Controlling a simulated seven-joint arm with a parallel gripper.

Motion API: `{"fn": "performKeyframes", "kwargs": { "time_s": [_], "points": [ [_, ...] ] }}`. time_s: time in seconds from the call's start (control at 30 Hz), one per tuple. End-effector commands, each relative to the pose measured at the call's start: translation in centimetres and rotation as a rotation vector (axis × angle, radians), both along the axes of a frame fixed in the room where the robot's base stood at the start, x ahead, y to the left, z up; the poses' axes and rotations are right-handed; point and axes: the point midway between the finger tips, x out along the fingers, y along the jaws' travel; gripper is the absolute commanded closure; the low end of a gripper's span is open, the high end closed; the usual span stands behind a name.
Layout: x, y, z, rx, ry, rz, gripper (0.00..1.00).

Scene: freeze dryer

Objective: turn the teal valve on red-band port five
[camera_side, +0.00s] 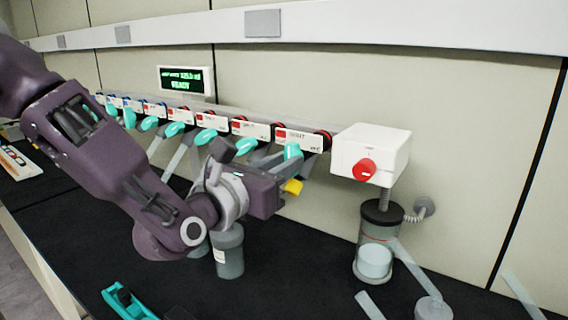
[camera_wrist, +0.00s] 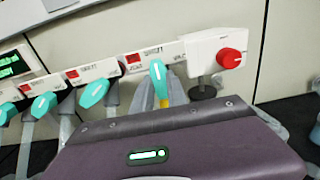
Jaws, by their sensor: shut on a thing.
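A row of ports with white label plates and teal valves runs along the wall. The rightmost teal valve (camera_side: 292,151) stands nearly upright, while its neighbour (camera_side: 246,146) is tilted. In the wrist view, the rightmost valve (camera_wrist: 158,76) is also near upright, just beyond my gripper (camera_wrist: 162,100). My gripper (camera_side: 291,178), with a yellow fingertip showing, is shut on this valve from below; the contact is mostly hidden by the gripper body. Red bands (camera_side: 280,133) mark the right-hand ports, and blue ones show farther left. The port numbers are too small to read.
A white box with a red knob (camera_side: 365,170) sits right of the row, close to my gripper. A glass vessel (camera_side: 374,262) stands below it. A grey-capped flask (camera_side: 229,256) stands under my wrist. A green display (camera_side: 186,80) reads READY.

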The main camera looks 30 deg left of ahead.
Motion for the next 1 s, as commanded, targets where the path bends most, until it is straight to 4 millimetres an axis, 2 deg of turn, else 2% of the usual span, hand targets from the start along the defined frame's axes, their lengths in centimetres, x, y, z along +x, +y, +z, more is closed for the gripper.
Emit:
{"fn": "performKeyframes", "kwargs": {
  "time_s": [0.13,0.17,0.23,0.27,0.57,0.83,1.0],
  "points": [
    [0.0,0.0,0.0,-0.001,0.000,0.000,1.00],
    [0.0,0.0,0.0,-0.001,0.000,0.000,0.76],
    [0.0,0.0,0.0,-0.001,0.000,0.000,0.62],
    [0.0,0.0,0.0,-0.001,0.000,0.000,0.60],
    [-0.2,0.0,0.0,-0.002,0.000,-0.001,0.60],
    [-5.3,-0.1,0.0,-0.001,-0.001,-0.005,0.60],
    [-7.0,0.0,0.1,-0.002,-0.001,-0.001,0.60]
  ]
}}
